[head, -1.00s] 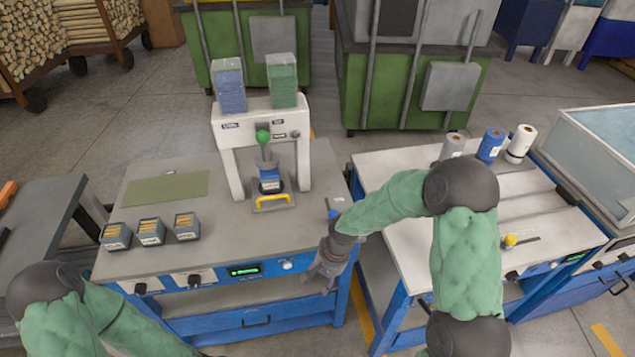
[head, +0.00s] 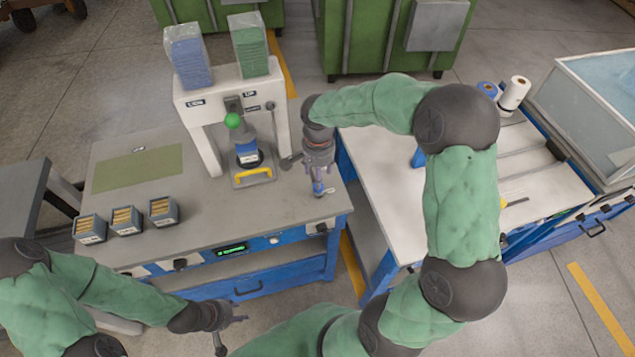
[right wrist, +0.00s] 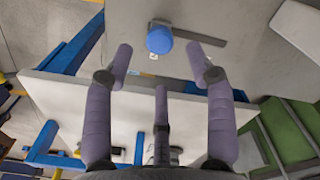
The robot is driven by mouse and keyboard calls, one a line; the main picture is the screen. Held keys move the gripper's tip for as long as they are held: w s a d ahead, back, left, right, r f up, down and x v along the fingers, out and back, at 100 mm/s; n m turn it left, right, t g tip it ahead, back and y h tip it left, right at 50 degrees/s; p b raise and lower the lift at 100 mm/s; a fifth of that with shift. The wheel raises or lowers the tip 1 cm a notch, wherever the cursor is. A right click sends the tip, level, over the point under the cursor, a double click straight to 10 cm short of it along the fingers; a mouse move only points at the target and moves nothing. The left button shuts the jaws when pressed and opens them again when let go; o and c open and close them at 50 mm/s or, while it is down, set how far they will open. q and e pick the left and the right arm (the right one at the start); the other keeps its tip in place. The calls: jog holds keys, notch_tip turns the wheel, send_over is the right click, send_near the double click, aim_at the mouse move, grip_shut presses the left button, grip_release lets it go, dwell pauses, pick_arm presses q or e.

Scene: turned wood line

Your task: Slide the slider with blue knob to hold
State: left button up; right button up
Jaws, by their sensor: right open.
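The slider's blue knob (right wrist: 159,40) sits on a dark flat track (right wrist: 205,36) on the grey table top. In the head view the knob (head: 318,188) is near the table's right edge, just below my right gripper (head: 318,168). In the right wrist view my right gripper (right wrist: 160,60) is open, with the knob ahead between its spread fingers and apart from them. Any marking for hold is too small to read. My left gripper (head: 230,328) is low in front of the table, with its fingers spread and empty.
A white press (head: 196,115) with a green-knobbed lever (head: 232,120) and yellow handle (head: 253,174) stands left of my right gripper. Several small bins (head: 126,220) and a green mat (head: 138,169) lie further left. A white-topped table (head: 395,205) stands to the right.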

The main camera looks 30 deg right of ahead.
jog(key=shift+f+b, duration=0.45)
jog(key=shift+f, duration=2.1)
grip_shut()
